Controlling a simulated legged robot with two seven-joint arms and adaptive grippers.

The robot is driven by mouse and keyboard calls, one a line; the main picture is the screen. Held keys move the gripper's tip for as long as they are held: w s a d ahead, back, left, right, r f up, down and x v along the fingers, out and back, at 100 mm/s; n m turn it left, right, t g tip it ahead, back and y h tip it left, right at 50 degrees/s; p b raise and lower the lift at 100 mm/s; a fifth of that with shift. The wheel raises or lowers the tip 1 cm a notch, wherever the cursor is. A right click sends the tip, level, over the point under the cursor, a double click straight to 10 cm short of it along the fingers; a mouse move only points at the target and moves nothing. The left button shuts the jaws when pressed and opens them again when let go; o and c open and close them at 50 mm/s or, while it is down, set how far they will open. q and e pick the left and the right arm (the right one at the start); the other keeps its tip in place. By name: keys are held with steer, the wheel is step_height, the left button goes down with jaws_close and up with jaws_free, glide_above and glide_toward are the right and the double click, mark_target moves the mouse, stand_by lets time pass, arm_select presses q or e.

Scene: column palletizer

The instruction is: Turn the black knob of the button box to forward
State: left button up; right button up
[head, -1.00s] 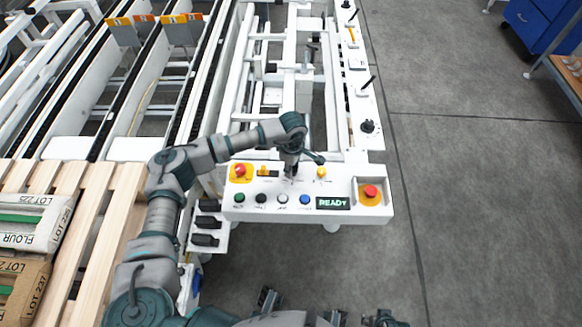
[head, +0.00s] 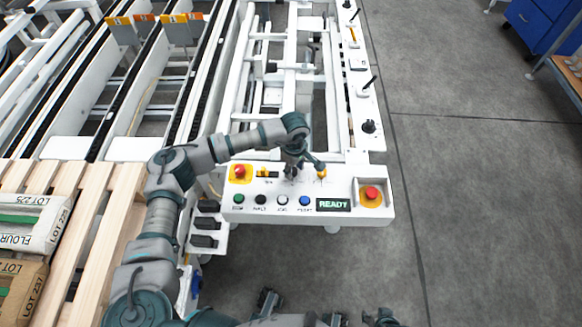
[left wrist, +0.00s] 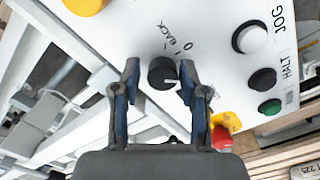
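The white button box (head: 240,213) stands at the near end of the white conveyor frame. Its black knob (left wrist: 162,73) shows in the left wrist view, with a white pointer mark angled to the right. The labels "BACK" and "0" are printed beside it; a forward label is not readable. My left gripper (head: 292,173) is over the box's upper middle, pointing down. In the left wrist view its two fingers (left wrist: 159,82) are apart, one on each side of the knob, with a visible gap at the left. In the head view the gripper hides the knob.
A red button (head: 239,171) on yellow is left of the gripper, a small yellow part (head: 321,173) right of it. Green, black, white and blue buttons line the front beside a "READY" display (head: 333,204). Another red button (head: 371,193) is at the right. Dark parts at the bottom edge are unclear.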

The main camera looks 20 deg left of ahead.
mark_target(294, 170)
arm_select(q)
steer(key=shift+o, duration=0.2)
arm_select(e)
steer(key=shift+s+d+f, duration=0.1)
steer(key=shift+d+f, duration=0.05)
steer(key=shift+d, duration=0.25)
arm_select(q)
step_height(294, 170, up, 12)
steer(key=shift+d, duration=0.25)
arm_select(e)
steer(key=shift+a, duration=0.1)
arm_select(q)
steer(key=shift+a+f, duration=0.1)
steer(key=shift+a, duration=0.15)
arm_select(e)
steer(key=shift+a, duration=0.2)
